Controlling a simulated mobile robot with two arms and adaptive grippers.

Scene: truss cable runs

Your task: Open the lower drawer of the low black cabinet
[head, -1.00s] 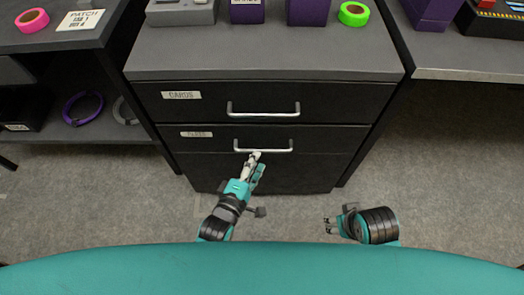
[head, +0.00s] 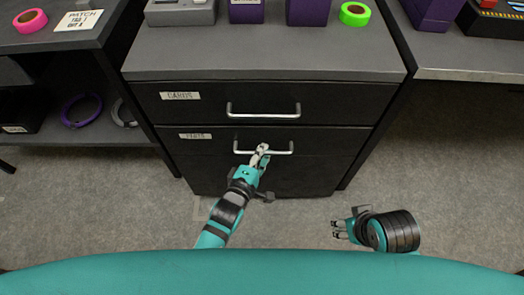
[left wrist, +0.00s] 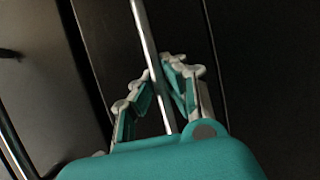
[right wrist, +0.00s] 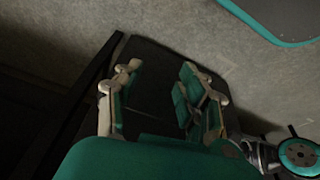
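The low black cabinet (head: 390,66) stands in the middle of the head view. Its lower drawer (head: 210,143) has a small pale label and a silver bar handle (head: 281,152); its front looks flush with the cabinet. My left gripper (head: 263,150) is at this handle. In the left wrist view, the handle bar (left wrist: 146,35) runs between the two fingers (left wrist: 158,72), whose tips come together against it. My right gripper (head: 334,230) is open and empty, low to the right in front of the cabinet. Its fingers stand apart in the right wrist view (right wrist: 158,75).
The upper drawer (head: 340,100) is shut, with its own bar handle (head: 263,110) above. Dark shelving (head: 60,45) stands left and a grey-topped table (head: 470,62) right. Tape rolls and boxes sit on the tops. The floor (head: 420,160) to the right is clear.

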